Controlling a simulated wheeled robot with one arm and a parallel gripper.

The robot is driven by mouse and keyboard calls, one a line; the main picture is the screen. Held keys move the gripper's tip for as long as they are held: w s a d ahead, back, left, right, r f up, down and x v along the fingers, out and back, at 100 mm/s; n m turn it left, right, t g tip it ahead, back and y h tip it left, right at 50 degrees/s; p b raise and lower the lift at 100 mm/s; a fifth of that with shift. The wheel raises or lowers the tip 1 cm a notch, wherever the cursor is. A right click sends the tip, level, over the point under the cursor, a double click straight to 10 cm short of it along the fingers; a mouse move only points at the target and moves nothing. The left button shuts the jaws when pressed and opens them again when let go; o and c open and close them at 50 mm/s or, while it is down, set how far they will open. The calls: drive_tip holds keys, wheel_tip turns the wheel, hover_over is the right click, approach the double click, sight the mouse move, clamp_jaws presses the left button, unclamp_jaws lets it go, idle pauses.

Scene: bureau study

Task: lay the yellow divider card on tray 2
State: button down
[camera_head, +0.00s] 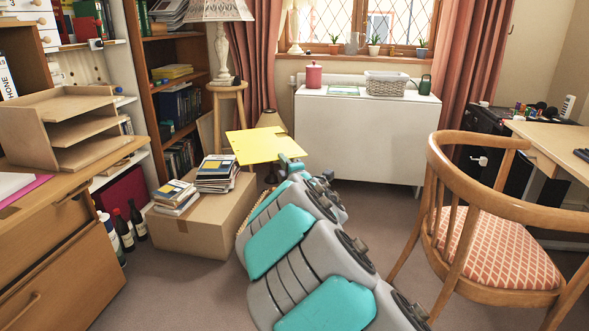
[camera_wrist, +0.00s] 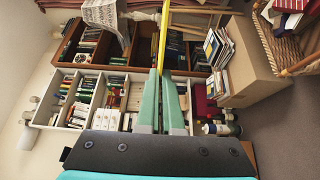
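A yellow divider card (camera_head: 262,146) is held out in the air in front of the shelves, roughly flat in the head view. My gripper (camera_head: 288,163) is shut on its near edge. In the wrist view the card (camera_wrist: 162,45) shows edge-on as a thin yellow strip between the green fingers of my gripper (camera_wrist: 161,75). A wooden letter-tray stack (camera_head: 40,127) with several levels stands on the desk at the left. I read no numbers on its levels, so I cannot tell which is tray 2. The card is well to the right of the stack, apart from it.
The wooden desk (camera_head: 60,225) fills the left; a pink folder with white paper (camera_head: 18,190) lies on it. A cardboard box (camera_head: 205,222) with books stands below the card. Dark bottles (camera_head: 124,232) stand by the desk. A wooden chair (camera_head: 490,215) is at right. Some carpet is clear.

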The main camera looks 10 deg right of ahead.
sight(262, 161)
drive_tip(key=a+r+n+y, duration=0.1)
drive_tip(key=a, duration=0.1)
drive_tip(key=a+r+n+g+y, duration=0.1)
drive_tip(key=a+r+y, duration=0.1)
drive_tip(key=a+r+n+y, duration=0.1)
drive_tip(key=a+r, duration=0.1)
drive_tip(key=shift+w+r+y, duration=0.15)
drive_tip(key=shift+w+y, duration=0.15)
drive_tip(key=a+r+n+g+y, duration=0.1)
drive_tip(key=a+r, duration=0.1)
drive_tip(key=s+a+r+n+g+y, duration=0.1)
drive_tip(key=r+y, duration=0.1)
drive_tip(key=shift+s+a+n+g, duration=0.2)
drive_tip(key=shift+a+n+g, duration=0.1)
drive_tip(key=shift+a+n, duration=0.1)
drive_tip(key=s+a+r+n+g+y, duration=0.4)
drive_tip(key=s+a+n+g+y, duration=0.1)
drive_tip(key=s+g, duration=0.2)
drive_tip(key=shift+a+n+y+b, duration=0.3)
drive_tip(key=shift+a+b, duration=0.05)
drive_tip(key=shift+b, duration=0.05)
